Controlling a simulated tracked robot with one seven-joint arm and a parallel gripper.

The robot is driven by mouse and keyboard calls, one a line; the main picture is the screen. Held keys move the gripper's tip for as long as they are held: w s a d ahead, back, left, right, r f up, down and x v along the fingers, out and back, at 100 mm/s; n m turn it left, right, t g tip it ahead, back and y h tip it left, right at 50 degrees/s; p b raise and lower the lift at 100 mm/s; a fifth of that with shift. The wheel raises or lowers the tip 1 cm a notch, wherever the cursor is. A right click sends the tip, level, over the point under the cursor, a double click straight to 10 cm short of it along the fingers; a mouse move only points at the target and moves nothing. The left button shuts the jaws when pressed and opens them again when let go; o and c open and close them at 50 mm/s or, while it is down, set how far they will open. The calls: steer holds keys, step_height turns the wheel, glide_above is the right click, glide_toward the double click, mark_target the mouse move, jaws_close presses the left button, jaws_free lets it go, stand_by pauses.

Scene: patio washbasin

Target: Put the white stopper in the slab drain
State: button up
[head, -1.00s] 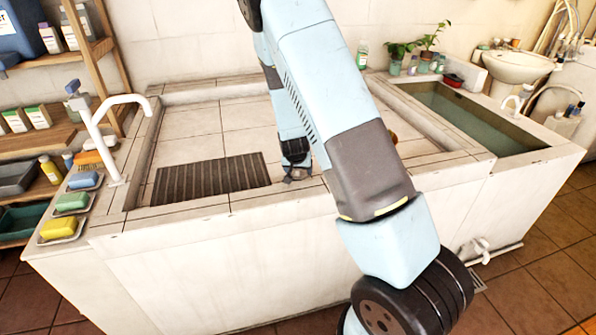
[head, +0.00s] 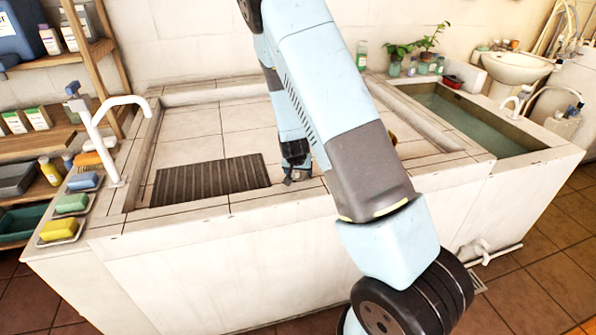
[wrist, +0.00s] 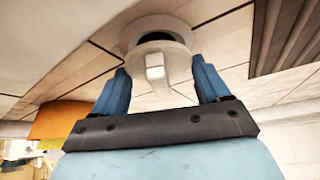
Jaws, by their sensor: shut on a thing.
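The white stopper (wrist: 159,66) is between the two blue fingers of my gripper (wrist: 161,80) in the wrist view, with a small square tab facing the camera. My gripper is shut on it. The slab drain (wrist: 151,24) shows right behind the stopper as a pale round ring with a dark opening, partly covered by the stopper. I cannot tell whether the stopper touches the ring. In the head view my gripper (head: 297,177) is low over the tiled slab, just inside its front edge. The stopper and drain cannot be made out there.
A dark ribbed mat (head: 210,181) lies on the slab left of my gripper. A white tap (head: 106,130) and soap dishes stand along the left edge. A water-filled basin (head: 465,120) is at the right. An orange thing (wrist: 62,120) shows in the wrist view.

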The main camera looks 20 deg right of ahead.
steer(key=shift+f, duration=0.75)
steer(key=o, duration=0.8)
steer(key=shift+r, duration=0.1)
steer(key=shift+v, duration=5.45)
steer(key=s+r+n+y, duration=0.1)
steer(key=s+r+y, duration=0.1)
steer(key=s+r, duration=0.6)
steer(key=s+r+n+y, duration=0.15)
steer(key=s+r, duration=0.25)
steer(key=r, duration=0.8)
steer(key=s+r, duration=0.3)
steer(key=s, duration=0.3)
steer(key=s+d+r+n, duration=0.1)
steer(key=s+r, duration=0.3)
steer(key=s, duration=0.3)
steer(key=s+d+r+n+h, duration=0.1)
steer(key=s+r, duration=0.2)
steer(key=s, duration=0.3)
steer(key=shift+s+d+r, duration=0.15)
steer(key=shift+s+r, duration=0.15)
steer(key=shift+s, duration=0.05)
